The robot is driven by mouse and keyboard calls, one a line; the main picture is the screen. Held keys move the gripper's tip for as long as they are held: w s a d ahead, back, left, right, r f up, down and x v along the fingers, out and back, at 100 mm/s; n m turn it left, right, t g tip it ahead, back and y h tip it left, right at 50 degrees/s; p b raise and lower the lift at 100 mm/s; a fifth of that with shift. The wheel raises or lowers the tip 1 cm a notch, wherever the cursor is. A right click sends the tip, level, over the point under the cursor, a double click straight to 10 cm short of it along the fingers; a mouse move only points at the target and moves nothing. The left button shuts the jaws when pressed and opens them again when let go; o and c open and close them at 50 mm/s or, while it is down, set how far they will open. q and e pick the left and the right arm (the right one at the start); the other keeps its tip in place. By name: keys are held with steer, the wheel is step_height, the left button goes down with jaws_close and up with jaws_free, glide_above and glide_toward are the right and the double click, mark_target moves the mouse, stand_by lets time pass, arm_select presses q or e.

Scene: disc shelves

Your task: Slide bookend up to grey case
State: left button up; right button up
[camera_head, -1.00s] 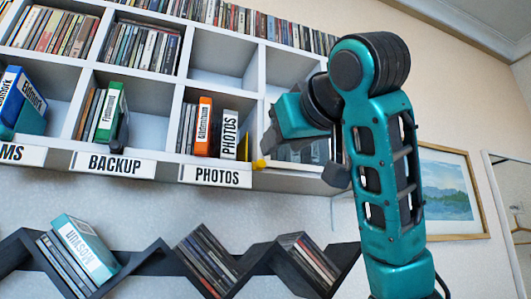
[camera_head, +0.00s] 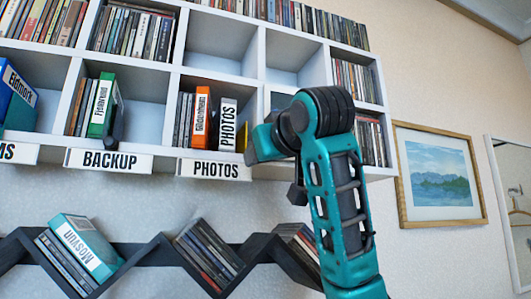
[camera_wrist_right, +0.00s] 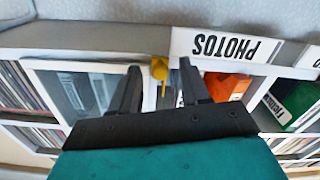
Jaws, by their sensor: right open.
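The grey case (camera_head: 227,122), with PHOTOS on its spine, stands upright in the shelf compartment above the PHOTOS label, right of an orange case. A thin yellow bookend (camera_head: 240,139) shows just right of it, partly hidden by my right arm; any gap between them is hard to judge. In the right wrist view, which is upside down, the bookend's yellow knob (camera_wrist_right: 160,69) lies between the two black fingers of my right gripper (camera_wrist_right: 160,64). The fingers are open, one on each side of it. The grey case is mostly hidden behind a finger there. My left gripper is out of view.
The orange case (camera_head: 202,117) and several dark cases stand left of the grey case. The PHOTOS label (camera_head: 213,170) hangs on the shelf's front edge. The BACKUP compartment (camera_head: 145,117) is left, behind a divider. A dark zigzag rack (camera_head: 139,262) is below.

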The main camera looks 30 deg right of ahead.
steer(key=shift+c, duration=0.3)
jaws_close()
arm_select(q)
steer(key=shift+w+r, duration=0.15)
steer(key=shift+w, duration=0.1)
